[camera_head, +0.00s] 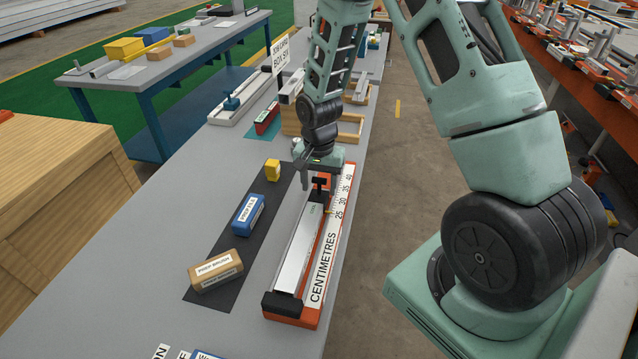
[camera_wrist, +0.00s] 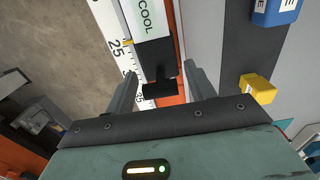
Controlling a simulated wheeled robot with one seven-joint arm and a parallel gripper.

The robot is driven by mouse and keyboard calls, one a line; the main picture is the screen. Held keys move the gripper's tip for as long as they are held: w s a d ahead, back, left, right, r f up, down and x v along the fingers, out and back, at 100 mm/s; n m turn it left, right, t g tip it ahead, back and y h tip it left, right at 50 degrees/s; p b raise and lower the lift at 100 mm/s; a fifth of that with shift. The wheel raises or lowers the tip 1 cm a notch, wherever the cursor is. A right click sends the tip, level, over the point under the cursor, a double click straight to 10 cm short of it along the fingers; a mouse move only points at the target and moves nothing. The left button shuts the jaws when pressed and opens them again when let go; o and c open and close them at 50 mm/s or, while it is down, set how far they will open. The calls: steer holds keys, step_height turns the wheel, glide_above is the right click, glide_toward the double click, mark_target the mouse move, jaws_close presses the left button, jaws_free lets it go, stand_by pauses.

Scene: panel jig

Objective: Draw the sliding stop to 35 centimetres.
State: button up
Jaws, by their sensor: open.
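The sliding stop (camera_head: 313,212) lies in the orange-framed jig and has a black T-shaped handle (camera_head: 320,184) at its far end. A white scale (camera_head: 323,262) marked CENTIMETRES runs along the jig's right side, with 25, 30, 35 and 40 towards the far end. A small yellow pointer (camera_wrist: 128,42) sits close to the 25 mark in the wrist view. My gripper (camera_head: 311,178) is open at the handle. In the wrist view its two fingers (camera_wrist: 160,88) stand apart, one on each side of the black handle (camera_wrist: 159,90), with gaps showing; contact is not visible.
A dark mat (camera_head: 225,262) left of the jig holds a yellow block (camera_head: 273,170), a blue block (camera_head: 248,214) and a tan brush block (camera_head: 215,270). Wooden pieces (camera_head: 351,127) and a second slide jig (camera_head: 233,104) lie farther back on the grey bench.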

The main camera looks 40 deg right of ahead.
steer(key=shift+f, duration=0.3)
jaws_close()
steer(key=w+d, duration=0.2)
steer(key=d, duration=0.1)
steer(key=w+d, duration=0.2)
steer(key=d, duration=0.1)
steer(key=w+d, duration=0.2)
steer(key=w, duration=0.1)
steer(key=shift+d+r, duration=0.1)
steer(key=shift+d, duration=0.3)
jaws_free()
